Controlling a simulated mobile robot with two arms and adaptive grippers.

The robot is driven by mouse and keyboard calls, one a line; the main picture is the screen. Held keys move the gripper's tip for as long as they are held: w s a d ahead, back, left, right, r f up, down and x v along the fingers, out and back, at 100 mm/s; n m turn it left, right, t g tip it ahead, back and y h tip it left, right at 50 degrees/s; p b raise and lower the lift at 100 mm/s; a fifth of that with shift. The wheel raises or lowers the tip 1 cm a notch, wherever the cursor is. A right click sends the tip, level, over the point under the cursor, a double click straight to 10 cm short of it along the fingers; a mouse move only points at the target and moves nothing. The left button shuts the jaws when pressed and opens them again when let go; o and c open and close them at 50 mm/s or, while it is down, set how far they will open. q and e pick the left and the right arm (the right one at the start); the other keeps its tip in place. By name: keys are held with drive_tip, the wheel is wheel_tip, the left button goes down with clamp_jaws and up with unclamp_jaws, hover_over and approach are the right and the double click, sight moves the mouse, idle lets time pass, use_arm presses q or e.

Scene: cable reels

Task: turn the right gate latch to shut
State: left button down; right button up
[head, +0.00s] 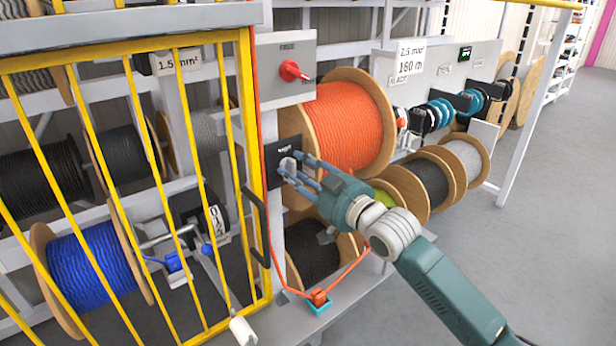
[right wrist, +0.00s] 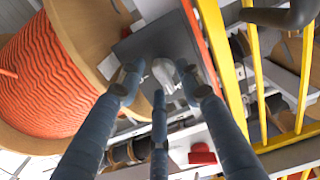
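The right gate latch is a small pale knob on a dark square plate (head: 273,165), beside the yellow gate's right edge. In the right wrist view the knob (right wrist: 165,73) stands out from the plate (right wrist: 140,42). My right gripper (head: 296,168) reaches in from the lower right, its three blue-grey fingers at the knob. In the wrist view the fingertips (right wrist: 160,80) stand around the knob, spread a little, with a slim gap on the left. Firm contact does not show. The fingers partly hide the latch in the head view. My left gripper is not in view.
The yellow barred gate (head: 252,150) stands left of the latch. A grey box with a red switch (head: 292,71) is above it. A large orange cable reel (head: 345,125) is close on the right. Open floor lies right.

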drive_tip(key=v, duration=1.1)
drive_tip(key=shift+s+d, duration=0.25)
drive_tip(key=shift+d, duration=0.1)
drive_tip(key=shift+f, duration=0.15)
